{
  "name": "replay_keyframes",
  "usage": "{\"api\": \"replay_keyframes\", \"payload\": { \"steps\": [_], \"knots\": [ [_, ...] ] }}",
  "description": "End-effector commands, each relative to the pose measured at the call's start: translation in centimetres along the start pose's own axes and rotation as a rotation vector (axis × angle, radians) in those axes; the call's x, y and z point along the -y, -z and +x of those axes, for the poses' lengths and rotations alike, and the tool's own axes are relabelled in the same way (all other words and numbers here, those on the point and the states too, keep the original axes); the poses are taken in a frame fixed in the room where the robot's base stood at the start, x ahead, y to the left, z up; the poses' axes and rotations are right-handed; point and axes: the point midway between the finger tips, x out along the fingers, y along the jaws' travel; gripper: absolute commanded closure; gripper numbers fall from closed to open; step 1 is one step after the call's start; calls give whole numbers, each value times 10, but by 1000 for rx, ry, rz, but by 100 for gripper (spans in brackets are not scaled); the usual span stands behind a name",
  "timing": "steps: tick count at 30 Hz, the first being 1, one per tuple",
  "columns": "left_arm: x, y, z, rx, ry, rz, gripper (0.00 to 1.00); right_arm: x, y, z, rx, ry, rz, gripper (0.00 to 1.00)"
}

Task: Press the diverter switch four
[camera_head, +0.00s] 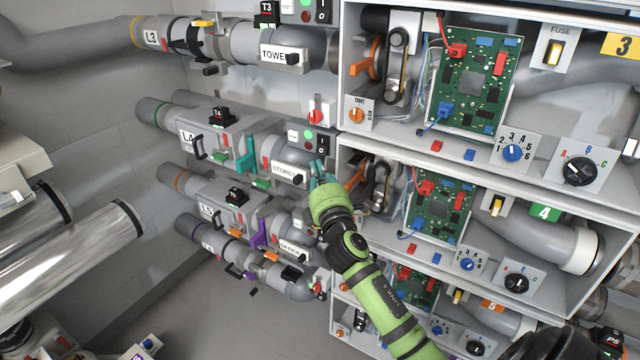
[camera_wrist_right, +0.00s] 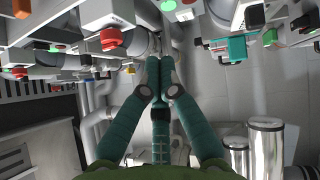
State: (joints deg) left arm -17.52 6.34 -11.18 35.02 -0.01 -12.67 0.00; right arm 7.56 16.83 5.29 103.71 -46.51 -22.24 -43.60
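In the head view, the fourth line is marked L4 (camera_head: 188,138), and a "STORES" plate (camera_head: 286,173) with a black switch end sits on its grey pipe. I take this to be the diverter switch, but the frames do not confirm it. My right gripper (camera_head: 318,170) is just right of this plate, with its teal fingers near the panel edge; I cannot tell whether they touch anything. The right wrist view shows the fingers of this gripper (camera_wrist_right: 160,64) closed together with nothing visible between them. My left gripper is in neither view.
A red knob (camera_head: 316,116) and a box with a green light and black switch (camera_head: 316,141) are above my right gripper. A circuit-board cabinet (camera_head: 560,205) stands to its right. In the wrist view, a red knob (camera_wrist_right: 110,38) is left of the fingers.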

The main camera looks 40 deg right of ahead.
Motion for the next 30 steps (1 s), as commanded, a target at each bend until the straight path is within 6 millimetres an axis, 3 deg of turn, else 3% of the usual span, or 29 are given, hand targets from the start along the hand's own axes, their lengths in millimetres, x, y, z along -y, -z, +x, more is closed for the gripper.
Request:
{"api": "replay_keyframes", "payload": {
  "steps": [3, 8, 18, 30],
  "knots": [
    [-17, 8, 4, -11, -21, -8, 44, -2, 0, -21, -2, 0, 1, 100],
    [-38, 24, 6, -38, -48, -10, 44, -6, 0, -36, -1, 0, 1, 100],
    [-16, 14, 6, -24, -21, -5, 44, -8, 0, -41, 0, 0, 0, 100],
    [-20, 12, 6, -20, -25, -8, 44, -1, 2, -41, -5, 13, 8, 100]
  ]
}}
